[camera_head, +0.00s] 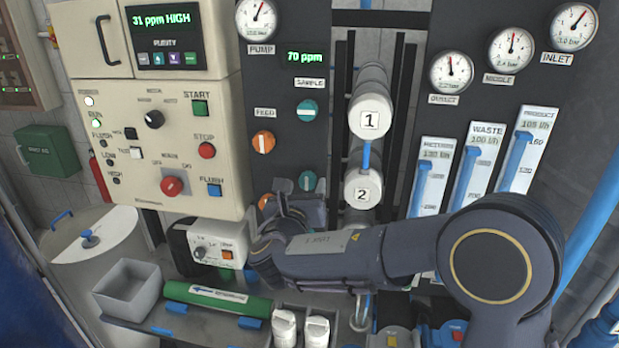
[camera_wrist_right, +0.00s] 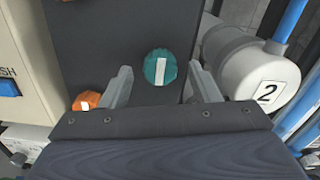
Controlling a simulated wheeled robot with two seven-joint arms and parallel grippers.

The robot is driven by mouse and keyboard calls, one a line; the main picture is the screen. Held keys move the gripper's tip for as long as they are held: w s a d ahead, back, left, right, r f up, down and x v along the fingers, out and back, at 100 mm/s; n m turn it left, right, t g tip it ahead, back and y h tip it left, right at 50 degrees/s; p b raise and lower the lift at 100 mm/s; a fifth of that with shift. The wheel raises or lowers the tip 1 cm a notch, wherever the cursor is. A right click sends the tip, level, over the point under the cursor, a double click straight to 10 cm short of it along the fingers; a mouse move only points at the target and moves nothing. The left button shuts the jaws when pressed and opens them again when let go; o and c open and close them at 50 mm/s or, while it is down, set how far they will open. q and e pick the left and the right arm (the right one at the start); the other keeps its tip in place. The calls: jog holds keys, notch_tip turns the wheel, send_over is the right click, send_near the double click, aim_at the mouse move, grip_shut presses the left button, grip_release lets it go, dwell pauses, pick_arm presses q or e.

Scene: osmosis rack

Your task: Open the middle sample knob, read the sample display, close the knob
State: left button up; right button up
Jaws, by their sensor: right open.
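The middle sample knob (camera_head: 307,181) is teal with a white bar, below the top teal sample knob (camera_head: 307,111) on the dark panel. My right gripper (camera_head: 297,190) is open in front of it and hides part of the panel below. In the right wrist view the teal knob (camera_wrist_right: 160,68) sits between and beyond the two spread fingers, its bar upright; contact is not visible. The sample display (camera_head: 305,57) reads 70 ppm in green. My left gripper is not in view.
Orange feed knobs (camera_head: 263,142) are left of the sample knobs. White cylinders marked 1 (camera_head: 370,118) and 2 (camera_head: 363,188) stand close on the right. A control box (camera_head: 160,150) with buttons is on the left. A grey bin (camera_head: 128,288) and green tube (camera_head: 218,298) lie below.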

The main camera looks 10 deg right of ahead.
jog(key=shift+x, duration=1.35)
jog(key=c, duration=1)
jog(key=shift+f+m, duration=0.15)
jog(key=shift+m, duration=0.15)
jog(key=m+b, duration=1.3)
jog(key=b, duration=0.6)
jog(key=shift+f+b, duration=0.15)
jog(key=shift+b, duration=0.15)
jog(key=shift+m+b, duration=1.85)
jog(key=shift+m, duration=0.35)
